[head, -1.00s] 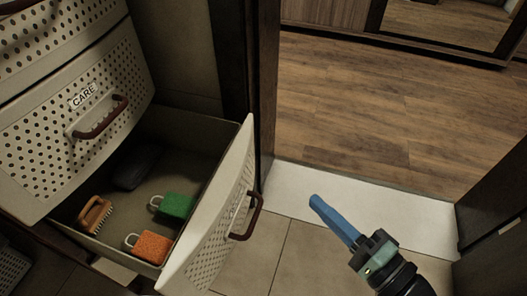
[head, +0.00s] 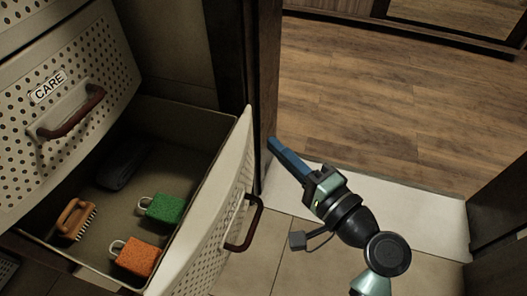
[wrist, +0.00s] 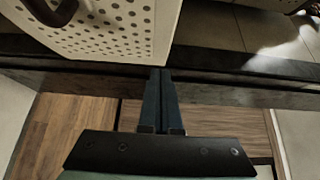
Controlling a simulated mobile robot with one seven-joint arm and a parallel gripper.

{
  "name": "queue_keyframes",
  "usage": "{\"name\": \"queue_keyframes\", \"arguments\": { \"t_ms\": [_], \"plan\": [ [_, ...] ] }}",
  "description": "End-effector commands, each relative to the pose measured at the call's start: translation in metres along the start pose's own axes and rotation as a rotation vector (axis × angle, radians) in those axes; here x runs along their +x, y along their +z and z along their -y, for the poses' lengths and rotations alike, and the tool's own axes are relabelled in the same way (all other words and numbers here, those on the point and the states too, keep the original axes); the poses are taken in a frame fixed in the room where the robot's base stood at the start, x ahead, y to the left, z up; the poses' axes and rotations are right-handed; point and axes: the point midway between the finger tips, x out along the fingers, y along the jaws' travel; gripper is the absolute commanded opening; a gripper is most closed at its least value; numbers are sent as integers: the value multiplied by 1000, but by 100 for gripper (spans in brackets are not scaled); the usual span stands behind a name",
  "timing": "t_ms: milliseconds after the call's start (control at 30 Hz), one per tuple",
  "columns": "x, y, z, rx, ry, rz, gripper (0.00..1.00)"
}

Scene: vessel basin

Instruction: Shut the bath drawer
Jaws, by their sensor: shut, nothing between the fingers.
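The bath drawer (head: 222,212) is pulled out from the cream perforated cabinet, its open top showing the inside. Its front bears a dark red handle (head: 245,222). Inside lie a brush (head: 73,218), an orange sponge (head: 137,258), a green sponge (head: 164,208) and a dark object at the back. My gripper (head: 273,144) has blue fingers shut with nothing between them. In the head view it is just right of the drawer front's far upper end. In the wrist view the fingertips (wrist: 160,72) appear close to the drawer front's edge (wrist: 120,30); contact cannot be told.
A closed drawer labelled CARE (head: 70,95) sits above the open one. A dark door frame (head: 263,70) stands close behind my gripper. A white threshold (head: 425,222) and wood floor (head: 400,110) lie to the right. Tiled floor in front of the drawer is free.

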Motion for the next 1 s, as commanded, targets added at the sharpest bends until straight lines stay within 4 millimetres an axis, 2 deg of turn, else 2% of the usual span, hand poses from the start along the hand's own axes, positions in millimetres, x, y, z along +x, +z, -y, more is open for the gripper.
{"name": "queue_keyframes", "arguments": {
  "t_ms": [33, 200, 767, 1000],
  "plan": [
    [5, 8, -1, 1, 2, 2, 0],
    [17, 19, 0, 2, 0, 1, 0],
    [22, 24, 0, 1, 1, 1, 0],
    [47, 42, 3, 2, 2, 6, 0]
  ]
}}
